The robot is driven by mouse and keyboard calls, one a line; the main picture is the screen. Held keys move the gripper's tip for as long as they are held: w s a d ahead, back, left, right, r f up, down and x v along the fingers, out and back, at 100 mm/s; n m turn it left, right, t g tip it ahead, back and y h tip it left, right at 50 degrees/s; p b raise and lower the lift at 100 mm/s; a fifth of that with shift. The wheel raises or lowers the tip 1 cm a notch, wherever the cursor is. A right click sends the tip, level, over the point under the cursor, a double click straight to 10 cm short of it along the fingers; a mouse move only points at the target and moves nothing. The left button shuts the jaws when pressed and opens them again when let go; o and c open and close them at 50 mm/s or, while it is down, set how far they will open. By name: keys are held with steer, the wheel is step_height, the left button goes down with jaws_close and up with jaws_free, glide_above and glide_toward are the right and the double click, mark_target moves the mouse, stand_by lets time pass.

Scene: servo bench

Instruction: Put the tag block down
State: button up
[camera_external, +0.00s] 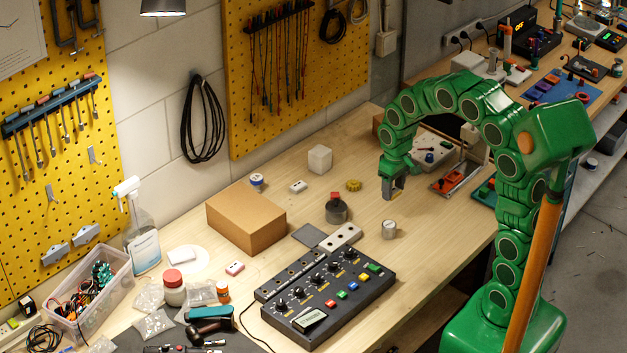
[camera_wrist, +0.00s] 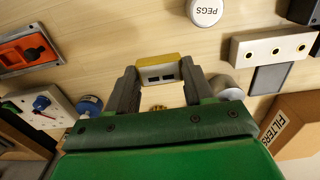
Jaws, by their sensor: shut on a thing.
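My gripper (camera_external: 394,196) points down over the middle of the bench. In the wrist view my gripper (camera_wrist: 158,84) is shut on a small block (camera_wrist: 159,71), with a finger at each side. The block has a yellow edge and a pale face with two dark marks; I take it as the tag block. In the external view the fingers mostly hide it. I cannot tell whether its underside touches the bench.
A white block with three holes (camera_wrist: 272,48) lies beside a dark square pad (camera_wrist: 268,79). The PEGS tin (camera_external: 389,229) stands nearby. A cardboard FILTERS box (camera_external: 246,217), a dark jar (camera_external: 336,210) and a yellow knurled disc (camera_external: 353,185) are left of my gripper. Bare wood surrounds it.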

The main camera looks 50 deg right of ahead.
glide_above(416, 231)
steer(key=shift+f, duration=4.25)
steer(key=shift+f, duration=0.15)
steer(key=o, duration=1)
